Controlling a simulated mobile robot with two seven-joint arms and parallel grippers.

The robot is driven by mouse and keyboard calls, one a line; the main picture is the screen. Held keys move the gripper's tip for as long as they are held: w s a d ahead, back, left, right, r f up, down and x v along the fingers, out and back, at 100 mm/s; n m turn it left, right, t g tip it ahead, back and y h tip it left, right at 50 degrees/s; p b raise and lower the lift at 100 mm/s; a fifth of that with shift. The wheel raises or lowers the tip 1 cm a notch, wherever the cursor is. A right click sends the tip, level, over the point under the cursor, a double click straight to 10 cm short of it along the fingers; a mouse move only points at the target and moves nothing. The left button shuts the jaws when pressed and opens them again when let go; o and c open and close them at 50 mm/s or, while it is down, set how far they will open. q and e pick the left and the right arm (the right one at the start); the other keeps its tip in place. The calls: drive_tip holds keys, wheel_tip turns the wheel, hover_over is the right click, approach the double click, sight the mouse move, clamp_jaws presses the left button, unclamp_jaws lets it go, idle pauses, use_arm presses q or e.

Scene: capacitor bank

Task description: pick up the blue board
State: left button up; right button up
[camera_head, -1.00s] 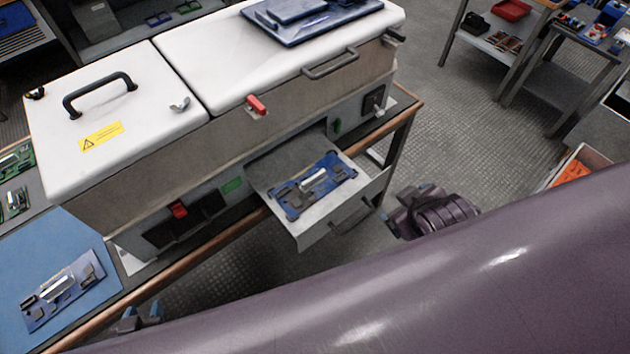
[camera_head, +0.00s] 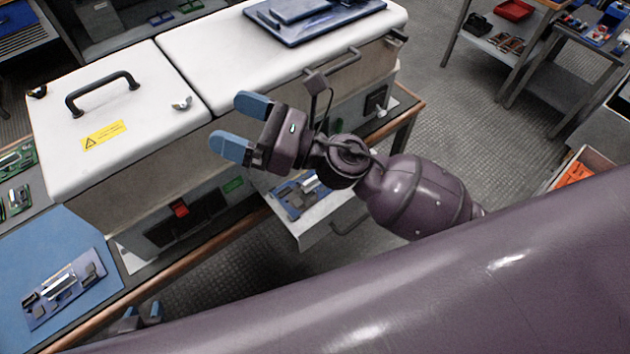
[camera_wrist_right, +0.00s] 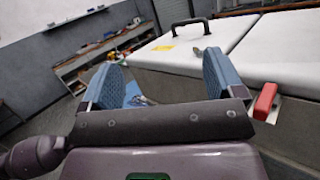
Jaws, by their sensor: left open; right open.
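My left gripper (camera_head: 142,314) is open at the bottom left, partly hidden by my own arm.
The white-lidded machine (camera_head: 130,145) fills the middle, with a black handle (camera_head: 102,92) and a dark blue tray (camera_head: 315,18) on top. Green boards (camera_head: 15,180) lie at the far left. Shelves and a bin with orange contents stand right. Floor is clear between.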

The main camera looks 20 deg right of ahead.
drive_tip(key=s+a+f+n+g+h, duration=0.1)
drive_tip(key=s+f+n+g+h, duration=0.15)
drive_tip(key=f+n+g, duration=0.55)
drive_tip(key=s+a+f+n+g+h, duration=0.1)
drive_tip(key=a+f+n+g+h, duration=0.3)
drive_tip(key=n, duration=0.9)
drive_tip(key=w+d+f+n+h, duration=0.35)
drive_tip(key=d+n+h, duration=0.2)
drive_tip(key=d, duration=0.35)
drive_tip(key=w+d+f+n+h, duration=0.3)
drive_tip(key=w+d+n+h, duration=0.15)
drive_tip(key=d+h, duration=0.4)
drive_tip(key=shift+m+t+y, duration=0.4)
drive_tip(key=shift+m+y, duration=0.1)
drive_tip(key=shift+y, duration=0.45)
drive_tip(key=shift+w+d+f, duration=0.15)
drive_tip(key=shift+f, duration=1.45)
drive_tip(key=shift+w+d+f, duration=0.1)
drive_tip(key=shift+d+f, duration=0.1)
drive_tip(key=shift+f, duration=1.45)
drive_tip(key=shift+w+d+f, duration=0.15)
drive_tip(key=shift+f, duration=1.45)
drive_tip(key=c, duration=0.8)
drive_tip(key=shift+o, duration=0.2)
drive_tip(key=shift+r, duration=0.1)
